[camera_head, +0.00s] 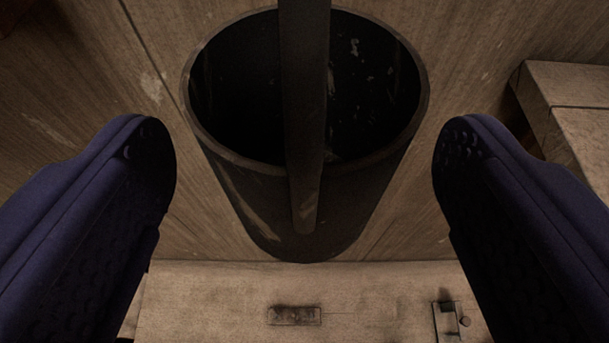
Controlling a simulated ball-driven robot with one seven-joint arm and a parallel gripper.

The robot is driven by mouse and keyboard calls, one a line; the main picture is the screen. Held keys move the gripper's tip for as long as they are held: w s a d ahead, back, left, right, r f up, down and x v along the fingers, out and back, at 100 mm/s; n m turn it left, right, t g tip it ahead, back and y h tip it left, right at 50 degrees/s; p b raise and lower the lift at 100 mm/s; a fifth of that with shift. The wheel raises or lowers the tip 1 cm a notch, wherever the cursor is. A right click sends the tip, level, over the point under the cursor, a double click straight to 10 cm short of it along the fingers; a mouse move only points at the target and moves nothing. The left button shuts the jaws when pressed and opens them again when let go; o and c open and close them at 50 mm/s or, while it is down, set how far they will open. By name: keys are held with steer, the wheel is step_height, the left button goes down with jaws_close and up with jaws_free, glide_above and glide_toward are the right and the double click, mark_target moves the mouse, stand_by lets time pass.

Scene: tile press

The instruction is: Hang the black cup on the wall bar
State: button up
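The black cup (250,195) stands in the middle of the head camera view, its round mouth towards me and its inside dark and empty-looking. Its long dark handle (305,120) runs down the near side, from the top edge of the picture to near the cup's lower end. My gripper (305,160) is open, with one dark blue finger to the left of the cup and one to the right. A gap shows between each finger and the cup, and neither finger seems to touch it. The wall bar is not in view.
The cup is on a worn wooden surface (90,110) with a seam on the left. A wooden block or box (575,90) lies at the right, behind the right finger. A pale panel at the bottom carries a small metal plate (294,316) and a latch-like fitting (447,318).

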steer(key=b+v, duration=0.2)
steer(key=v, duration=0.6)
steer(key=s+f+t+b, duration=0.1)
steer(key=s+f+b, duration=0.3)
steer(key=b, duration=2.9)
step_height(320, 180, down, 2)
steer(key=shift+s+f+t+b, duration=0.1)
steer(key=shift+s+t+b, duration=0.3)
